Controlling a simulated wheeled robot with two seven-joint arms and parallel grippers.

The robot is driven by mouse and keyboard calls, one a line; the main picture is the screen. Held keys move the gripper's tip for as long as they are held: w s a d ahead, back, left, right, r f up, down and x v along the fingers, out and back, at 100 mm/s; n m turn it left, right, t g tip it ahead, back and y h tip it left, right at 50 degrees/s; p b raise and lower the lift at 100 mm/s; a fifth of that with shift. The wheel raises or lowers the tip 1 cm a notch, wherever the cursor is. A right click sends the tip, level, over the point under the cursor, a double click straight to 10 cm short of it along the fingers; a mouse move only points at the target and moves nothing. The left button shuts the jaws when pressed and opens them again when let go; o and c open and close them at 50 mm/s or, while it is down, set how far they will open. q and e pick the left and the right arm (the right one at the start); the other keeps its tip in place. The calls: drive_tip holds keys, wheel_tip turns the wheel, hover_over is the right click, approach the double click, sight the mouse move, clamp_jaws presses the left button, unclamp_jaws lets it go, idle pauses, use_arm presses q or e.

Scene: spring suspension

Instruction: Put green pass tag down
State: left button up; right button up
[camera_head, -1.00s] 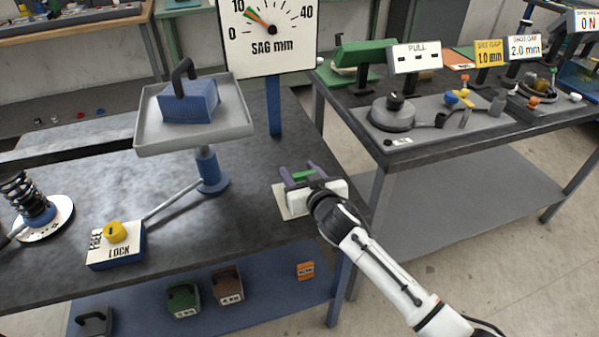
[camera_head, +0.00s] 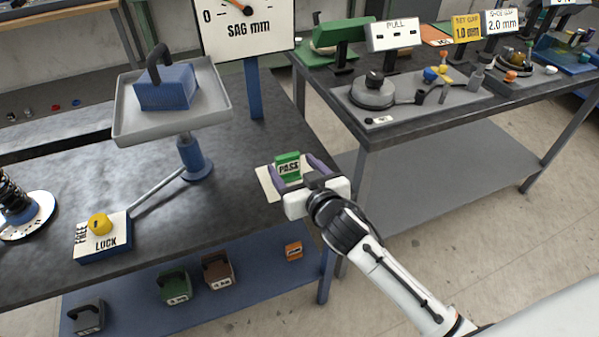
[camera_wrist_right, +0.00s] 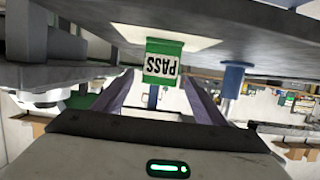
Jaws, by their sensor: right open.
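The green pass tag (camera_head: 288,167) stands on a pale cream pad (camera_head: 268,184) near the right edge of the dark bench, its white PASS label facing me. In the right wrist view the green tag (camera_wrist_right: 162,62) appears upside down between and beyond the fingers, against the pale pad (camera_wrist_right: 160,36). My right gripper (camera_head: 296,171) is open, with a purple finger on each side of the tag and gaps between them. The fingers also show in the right wrist view (camera_wrist_right: 155,92). My left gripper is not in view.
A tray (camera_head: 215,115) with a blue weight (camera_head: 166,88) stands on a post left of the tag. A SAG mm gauge (camera_head: 248,45) rises behind. A LOCK box (camera_head: 104,240) sits front left. A second bench (camera_head: 400,125) stands at the right.

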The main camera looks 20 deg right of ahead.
drive_tip(key=shift+v, duration=1.9)
